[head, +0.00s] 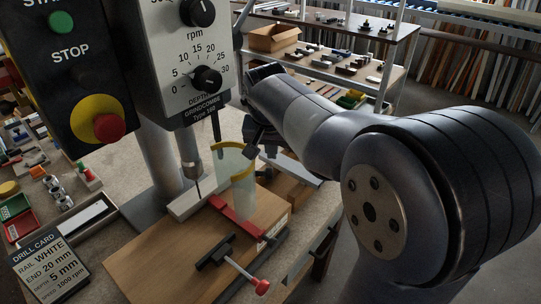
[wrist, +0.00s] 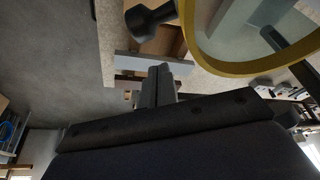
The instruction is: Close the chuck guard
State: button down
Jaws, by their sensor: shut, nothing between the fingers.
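The chuck guard (head: 236,176) is a clear curved shield with yellow edges. In the head view it stands to the right of the chuck (head: 191,168) and its thin bit, leaving them uncovered on that side. Its yellow rim (wrist: 215,68) fills the upper right of the wrist view, with a dark knob (wrist: 150,18) beside it. My gripper (head: 262,145) is at the guard's right side, near its upper edge. In the wrist view my gripper (wrist: 157,84) is shut and empty, below and left of the rim. I cannot tell whether it touches the guard.
A clamp with a red-knobbed handle (head: 260,285) is in front. The drill's control head (head: 190,60) rises at upper left. Small parts and trays crowd the bench's left side.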

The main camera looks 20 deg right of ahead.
aim_at(234, 177)
jog(key=shift+s+a+f, duration=0.1)
jog(key=shift+s+a, duration=0.15)
jog(key=shift+s, duration=0.4)
jog(key=shift+s+a, duration=0.25)
jog(key=shift+s, duration=0.4)
jog(key=shift+s+a, duration=0.1)
jog(key=shift+s+a+m, duration=0.2)
jog(key=shift+s+m, duration=0.05)
jog(key=shift+m, duration=0.15)
jog(key=shift+s+a+m+h, duration=0.4)
jog(key=shift+s+a+m, duration=0.1)
jog(key=shift+m, duration=0.1)
jog(key=shift+m+g, duration=0.3)
jog(key=shift+m, duration=0.3)
jog(key=s+a, duration=0.1)
jog(key=a, duration=0.1)
jog(key=s+a+b, duration=0.1)
jog(key=a, duration=0.1)
jog(key=s+a, duration=0.1)
jog(key=a, duration=0.2)
jog(key=shift+s, duration=0.2)
jog(key=shift+s+a, duration=0.1)
jog(key=shift+a, duration=1.3)
